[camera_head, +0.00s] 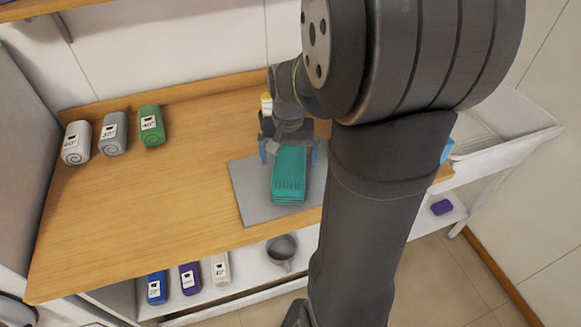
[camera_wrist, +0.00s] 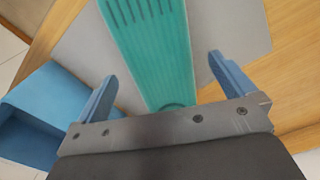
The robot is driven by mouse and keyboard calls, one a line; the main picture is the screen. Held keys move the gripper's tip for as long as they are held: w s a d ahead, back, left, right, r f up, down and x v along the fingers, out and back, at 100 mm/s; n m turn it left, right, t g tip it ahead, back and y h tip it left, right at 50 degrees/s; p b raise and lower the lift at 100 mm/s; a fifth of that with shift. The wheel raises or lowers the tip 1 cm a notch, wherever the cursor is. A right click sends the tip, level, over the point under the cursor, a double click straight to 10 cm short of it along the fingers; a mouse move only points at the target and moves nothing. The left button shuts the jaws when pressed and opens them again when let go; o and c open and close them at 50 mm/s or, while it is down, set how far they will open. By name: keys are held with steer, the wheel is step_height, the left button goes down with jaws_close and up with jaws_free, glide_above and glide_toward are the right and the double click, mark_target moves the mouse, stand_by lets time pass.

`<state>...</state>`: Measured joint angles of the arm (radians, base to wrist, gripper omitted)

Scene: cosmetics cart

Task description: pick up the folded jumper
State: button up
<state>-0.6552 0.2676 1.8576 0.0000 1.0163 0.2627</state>
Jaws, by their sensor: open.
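The folded jumper is a teal, ribbed block (camera_head: 289,176) lying on a grey mat (camera_head: 248,191) on the wooden worktop. It also shows in the wrist view (camera_wrist: 158,50), running lengthwise away from the gripper. My gripper (camera_head: 290,155) is over the jumper's far end. Its two blue fingers are open, one on each side of the jumper, and in the wrist view (camera_wrist: 165,80) there is a gap between each finger and the jumper. The gripper holds nothing. My arm hides the worktop to the right of the mat.
Rolled towels in white (camera_head: 76,143), grey (camera_head: 113,133) and green (camera_head: 151,126) stand at the back left. A blue bin (camera_wrist: 35,115) is close by the left finger. The worktop's left middle is clear.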

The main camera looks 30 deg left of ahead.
mark_target(289, 162)
steer(key=shift+w+f, duration=0.15)
steer(key=shift+f, duration=1.2)
steer(key=shift+w+f, duration=0.1)
steer(key=shift+f, duration=1.25)
steer(key=c, duration=1.2)
